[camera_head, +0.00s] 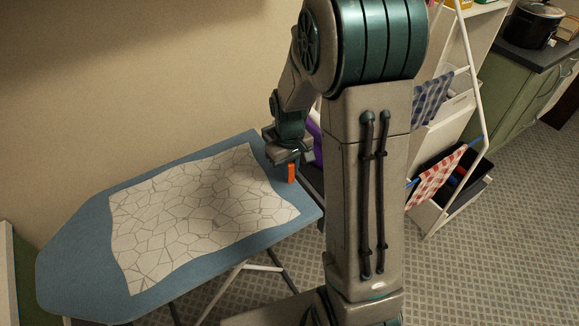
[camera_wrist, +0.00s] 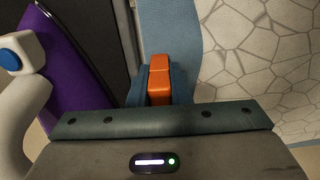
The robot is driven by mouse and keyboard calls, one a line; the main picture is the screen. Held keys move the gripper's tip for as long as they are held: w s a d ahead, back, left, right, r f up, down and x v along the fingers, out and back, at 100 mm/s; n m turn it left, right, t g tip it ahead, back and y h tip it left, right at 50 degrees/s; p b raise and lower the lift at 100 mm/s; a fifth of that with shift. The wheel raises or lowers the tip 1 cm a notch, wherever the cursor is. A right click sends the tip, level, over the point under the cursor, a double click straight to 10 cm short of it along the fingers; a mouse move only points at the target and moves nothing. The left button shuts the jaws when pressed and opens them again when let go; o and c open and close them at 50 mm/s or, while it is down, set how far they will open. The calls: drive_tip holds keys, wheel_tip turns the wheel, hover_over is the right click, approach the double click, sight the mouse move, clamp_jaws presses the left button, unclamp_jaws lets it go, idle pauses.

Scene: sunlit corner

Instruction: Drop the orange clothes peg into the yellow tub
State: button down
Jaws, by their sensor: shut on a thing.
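The orange clothes peg (camera_head: 291,173) is at the right end of the blue ironing board, below my gripper (camera_head: 288,160). In the wrist view the peg (camera_wrist: 158,84) is between the jaws of my gripper (camera_wrist: 157,90), which is shut on it. The peg stands out against the blue board cover; I cannot tell whether it touches the board. I cannot make out a yellow tub; only a small yellow thing (camera_head: 457,3) shows, cut off at the top edge on the shelf unit.
The ironing board (camera_head: 75,235) carries a white cloth (camera_head: 195,215) with a cracked-line pattern. A purple thing (camera_wrist: 75,85) lies close left in the wrist view. A white drying rack (camera_head: 473,90) with checked cloths stands right of my arm. A dark pot (camera_head: 533,25) stands on the counter.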

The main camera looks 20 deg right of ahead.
drive_tip(key=shift+f, duration=0.1)
drive_tip(key=shift+f, duration=0.15)
drive_tip(key=c, duration=1.3)
unclamp_jaws()
drive_tip(key=shift+c, duration=0.2)
drive_tip(key=shift+r, duration=0.2)
